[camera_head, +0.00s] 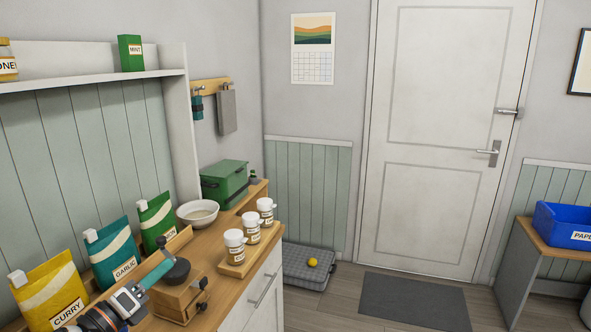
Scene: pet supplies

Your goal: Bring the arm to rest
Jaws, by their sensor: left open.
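My left gripper (133,297) is low at the left, above the wooden counter (233,238), with its arm coming in from the bottom edge. It is open. I cannot tell whether the bar touches the gripper. My right gripper is not in view.
Yellow (47,290), teal (112,253) and green (156,220) pouches stand along the wall. A white bowl (198,213), a green box (224,183) and three white-capped jars (251,227) stand farther along. The floor by the door (450,135) is mostly open.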

